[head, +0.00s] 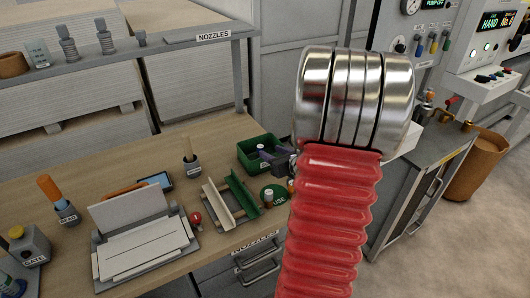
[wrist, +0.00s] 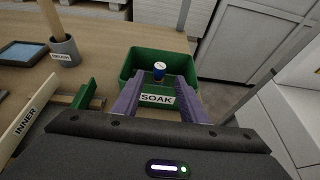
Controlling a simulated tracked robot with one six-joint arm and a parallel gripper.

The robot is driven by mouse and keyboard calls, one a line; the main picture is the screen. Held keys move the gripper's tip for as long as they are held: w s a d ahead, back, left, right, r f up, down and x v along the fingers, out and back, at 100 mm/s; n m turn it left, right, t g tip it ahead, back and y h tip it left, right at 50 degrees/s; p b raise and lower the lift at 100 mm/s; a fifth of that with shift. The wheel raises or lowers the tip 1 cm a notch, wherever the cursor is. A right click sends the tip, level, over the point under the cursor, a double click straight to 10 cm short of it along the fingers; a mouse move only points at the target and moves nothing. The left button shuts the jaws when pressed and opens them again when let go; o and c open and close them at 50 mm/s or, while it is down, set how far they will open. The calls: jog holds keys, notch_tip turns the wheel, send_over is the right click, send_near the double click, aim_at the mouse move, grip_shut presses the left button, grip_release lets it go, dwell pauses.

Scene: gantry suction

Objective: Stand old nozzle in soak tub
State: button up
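The green soak tub (wrist: 133,62) is ahead in the wrist view, with a white SOAK label on its near side. The nozzle shows between the fingertips, with a gap on both sides. In the head view the tub (head: 247,153) stands on the bench, and my gripper (head: 268,155) is over it, partly hidden. The nozzle cannot be made out there.
A green USE disc (head: 279,190) with a small nozzle (head: 268,195) stands in front of the tub. The rail holder (head: 218,207) and brush cup (head: 191,166) are to the left. A red ball (head: 195,219) lies nearer. Bare bench surrounds the tub's back and left.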

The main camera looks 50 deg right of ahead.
jog(key=shift+v, duration=1.05)
jog(key=w+a+r+n+g+y, duration=0.1)
jog(key=w+a+r+n+y, duration=0.15)
jog(key=a+n, duration=0.4)
jog(key=w+a+r+n+y, duration=0.1)
jog(key=a+r+n+y, duration=0.15)
jog(key=a, duration=0.75)
jog(key=w+a+r+n+g+y, duration=0.1)
jog(key=w+a+r+n+y, duration=0.15)
jog(key=a+n, duration=0.45)
jog(key=s+a+n+g+y, duration=0.1)
jog(key=s+a+n+g, duration=0.2)
jog(key=a, duration=0.4)
jog(key=s+a+n+y, duration=0.1)
jog(key=s+a+n, duration=0.2)
jog(key=a+n, duration=0.25)
jog(key=s+a+r+n+g+h, duration=0.1)
jog(key=s+a+n+h, duration=0.1)
jog(key=s+n, duration=0.3)
jog(key=s+a+r+n+g+h, duration=0.1)
jog(key=s+a+r+n+h, duration=0.1)
jog(key=s+n, duration=0.4)
jog(key=n+h, duration=0.1)
jog(key=n, duration=0.3)
jog(key=shift+a+r, duration=0.25)
jog(key=shift+r, duration=0.05)
